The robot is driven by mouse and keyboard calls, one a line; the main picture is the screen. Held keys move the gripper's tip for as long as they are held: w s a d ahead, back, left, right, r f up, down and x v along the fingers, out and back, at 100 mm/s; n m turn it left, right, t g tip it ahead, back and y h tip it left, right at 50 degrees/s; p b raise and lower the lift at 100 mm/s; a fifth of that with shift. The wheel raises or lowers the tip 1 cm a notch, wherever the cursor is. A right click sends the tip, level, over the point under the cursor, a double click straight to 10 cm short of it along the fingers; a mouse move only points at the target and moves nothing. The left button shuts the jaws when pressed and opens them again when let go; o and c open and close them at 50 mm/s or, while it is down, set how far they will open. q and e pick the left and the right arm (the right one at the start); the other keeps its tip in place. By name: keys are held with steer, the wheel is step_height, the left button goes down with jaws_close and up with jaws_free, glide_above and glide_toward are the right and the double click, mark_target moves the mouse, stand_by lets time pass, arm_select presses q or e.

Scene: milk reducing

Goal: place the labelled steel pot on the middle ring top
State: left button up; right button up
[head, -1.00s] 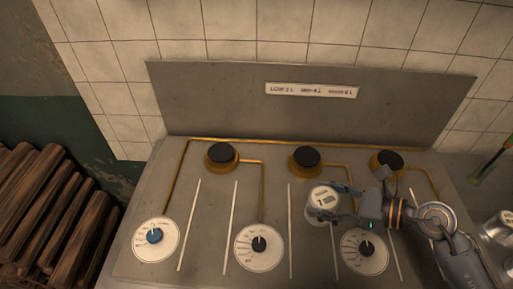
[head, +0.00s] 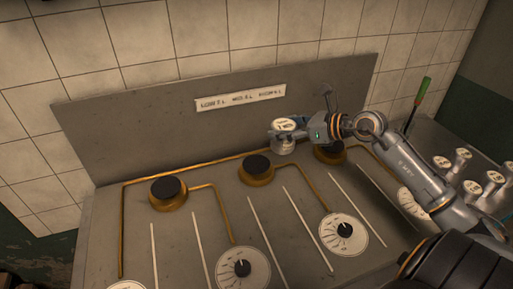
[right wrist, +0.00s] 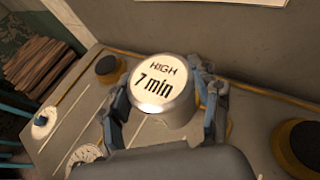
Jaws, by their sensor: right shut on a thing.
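The steel pot (head: 284,146) has a pale round label that reads "HIGH 7 min" in the right wrist view (right wrist: 157,84). My right gripper (head: 295,130) is shut on it, with a finger on each side in the right wrist view (right wrist: 163,108). In the head view the pot appears just up and right of the black-topped middle ring (head: 257,166), held clear of the stove panel. Whether it is directly above the ring I cannot tell. In the right wrist view the pot and gripper hide most of that ring. My left gripper is not in view.
The left ring (head: 168,192) is bare. The right ring (head: 330,152) is partly behind my right gripper. Several small labelled pots (head: 461,158) and a green-handled tool (head: 422,92) are at the right.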

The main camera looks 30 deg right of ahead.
steer(key=w+a+f+p, duration=0.1)
steer(key=w+f, duration=0.1)
steer(key=f, duration=0.1)
steer(key=w+a+f+p, duration=0.1)
steer(key=w+f, duration=0.2)
steer(key=w+a+f, duration=0.1)
steer(key=w+f, duration=0.2)
steer(key=f, duration=0.1)
steer(key=shift+w+a+p, duration=0.15)
steer(key=shift+p, duration=0.25)
steer(key=shift+f, duration=0.4)
steer(key=shift+f, duration=0.1)
steer(key=o, duration=1.4)
steer(key=shift+c, duration=0.2)
